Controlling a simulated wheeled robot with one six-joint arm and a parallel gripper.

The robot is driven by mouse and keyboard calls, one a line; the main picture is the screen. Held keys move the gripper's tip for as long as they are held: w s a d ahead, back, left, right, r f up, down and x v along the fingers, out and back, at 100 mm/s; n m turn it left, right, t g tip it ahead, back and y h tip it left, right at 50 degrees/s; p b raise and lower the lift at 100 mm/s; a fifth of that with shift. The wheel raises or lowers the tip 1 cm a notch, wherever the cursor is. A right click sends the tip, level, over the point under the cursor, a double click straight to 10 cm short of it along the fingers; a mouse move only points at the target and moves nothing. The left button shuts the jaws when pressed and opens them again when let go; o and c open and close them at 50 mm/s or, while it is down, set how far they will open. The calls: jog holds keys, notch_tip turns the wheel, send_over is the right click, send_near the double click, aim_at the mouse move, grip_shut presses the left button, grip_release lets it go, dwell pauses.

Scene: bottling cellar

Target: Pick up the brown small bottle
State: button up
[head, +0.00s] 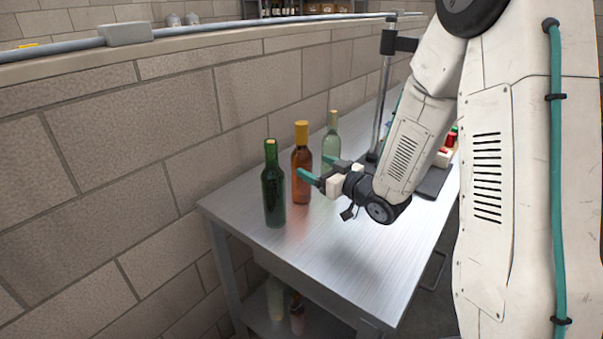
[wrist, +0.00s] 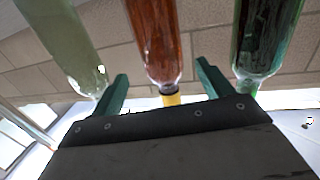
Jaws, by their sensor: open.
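The brown bottle (head: 302,178) stands upright on the metal table, with a yellow cap. My gripper (head: 317,167) is open beside it, on its right side, and one teal finger overlaps its body in the head view. In the wrist view, which looks inverted, the brown bottle (wrist: 154,40) hangs neck down between the two spread fingers of my gripper (wrist: 162,68). I cannot tell whether the fingertips reach around it or touch it. Part of its body is hidden behind the finger in the head view.
A dark green bottle (head: 273,190) stands left of the brown one, and a pale clear-green bottle (head: 331,130) stands behind it. The metal table (head: 330,250) is bare in front. A stone wall (head: 120,150) runs along its back. More bottles (head: 297,312) show on the lower shelf.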

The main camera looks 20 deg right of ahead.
aim_at(297, 158)
jog(key=shift+w+a+f+y, duration=0.1)
jog(key=shift+w+a+y, duration=0.2)
jog(key=shift+w, duration=0.05)
jog(key=x, duration=0.7)
jog(key=c, duration=1.6)
